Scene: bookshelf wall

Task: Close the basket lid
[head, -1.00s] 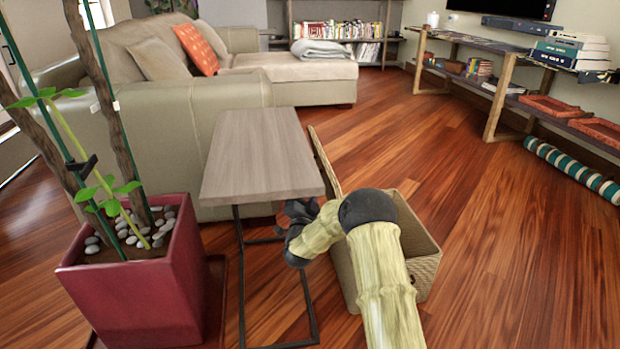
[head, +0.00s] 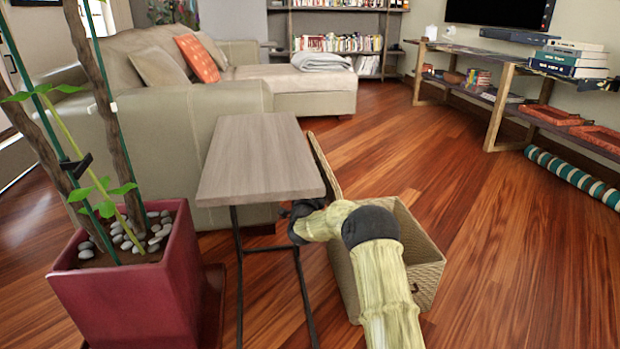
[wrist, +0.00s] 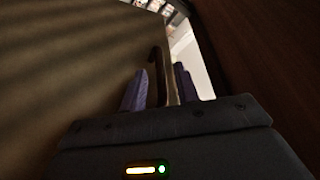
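The wicker basket (head: 424,251) stands open on the floor, right of the small side table. Its lid (head: 324,164) is raised steeply on the basket's left side, near the table edge. My gripper (head: 303,212) is beside the lid's lower part, by the table's right end, and my forearm hides part of the basket. In the wrist view my gripper (wrist: 165,92) has its two fingers apart. A broad brown surface fills the left, and its dark edge seems to lie between the fingers. I cannot tell whether they touch it.
The side table (head: 258,165) with thin black legs stands close to my gripper. A red planter (head: 135,300) is at the front left. A sofa (head: 225,125) is behind the table.

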